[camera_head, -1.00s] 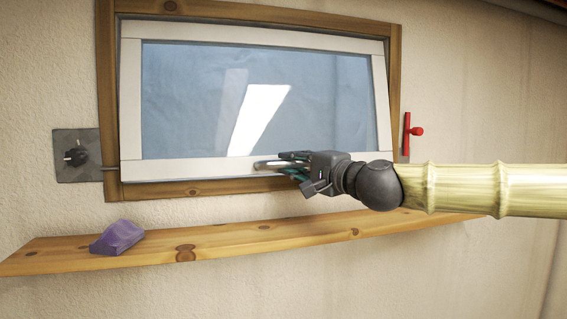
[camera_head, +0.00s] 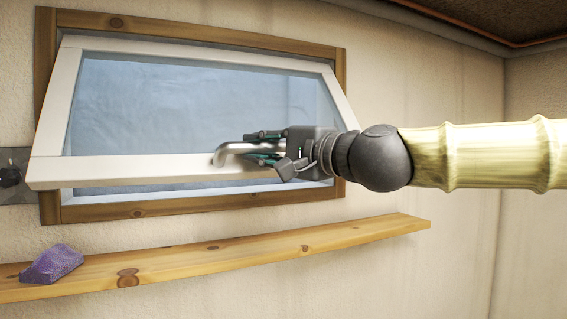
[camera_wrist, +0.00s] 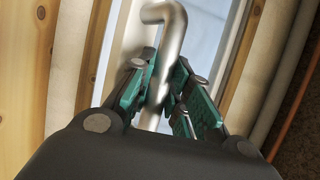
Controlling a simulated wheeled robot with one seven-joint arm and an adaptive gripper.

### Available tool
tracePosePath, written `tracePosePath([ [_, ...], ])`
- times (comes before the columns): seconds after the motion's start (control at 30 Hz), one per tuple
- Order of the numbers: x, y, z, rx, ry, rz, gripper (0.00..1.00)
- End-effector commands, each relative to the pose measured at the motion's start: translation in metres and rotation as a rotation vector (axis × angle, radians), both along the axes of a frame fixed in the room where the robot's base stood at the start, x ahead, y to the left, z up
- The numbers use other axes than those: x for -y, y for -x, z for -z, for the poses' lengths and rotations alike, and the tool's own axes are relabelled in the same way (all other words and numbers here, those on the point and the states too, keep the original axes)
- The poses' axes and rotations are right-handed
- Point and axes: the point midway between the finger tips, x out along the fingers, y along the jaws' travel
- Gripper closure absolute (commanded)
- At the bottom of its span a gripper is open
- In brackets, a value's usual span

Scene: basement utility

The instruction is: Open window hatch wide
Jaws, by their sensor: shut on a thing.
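The window hatch (camera_head: 110,171) is a white-framed glass pane, tilted out at its bottom edge from the wooden window frame (camera_head: 140,210), with its top edge still near the frame. A gap shows below the hatch. A bent silver handle (camera_head: 222,153) sits on the hatch's lower rail. My gripper (camera_head: 262,148) is shut on the handle. In the wrist view the green-padded fingers (camera_wrist: 156,95) close around the metal handle (camera_wrist: 170,42), whose bent end sticks out beyond them. My gripper hides the right part of the lower rail.
A wooden shelf (camera_head: 215,257) runs along the wall below the window, with a purple block (camera_head: 52,264) on its left end. A grey plate with a black knob (camera_head: 10,176) is on the wall at the left edge. The air in front of the hatch looks clear.

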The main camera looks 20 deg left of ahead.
Motion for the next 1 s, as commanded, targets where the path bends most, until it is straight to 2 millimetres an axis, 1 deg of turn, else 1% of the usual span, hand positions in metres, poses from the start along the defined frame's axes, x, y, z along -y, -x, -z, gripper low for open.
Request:
tracePosePath([
  [0.03, -0.0016, 0.0022, -0.0084, 0.004, -0.007, -0.002, 1.00],
  [0.13, -0.0048, 0.0067, -0.0124, 0.004, -0.008, -0.011, 1.00],
  [0.57, -0.0056, 0.0084, -0.0162, 0.006, -0.009, -0.014, 1.00],
  [0.6, -0.0054, 0.0084, -0.0163, 0.005, -0.009, -0.014, 0.76],
  [0.63, -0.0053, 0.0083, -0.0162, 0.005, -0.009, -0.013, 0.72],
  [1.0, -0.0042, 0.0092, -0.0122, 0.003, -0.005, -0.015, 0.72],
])
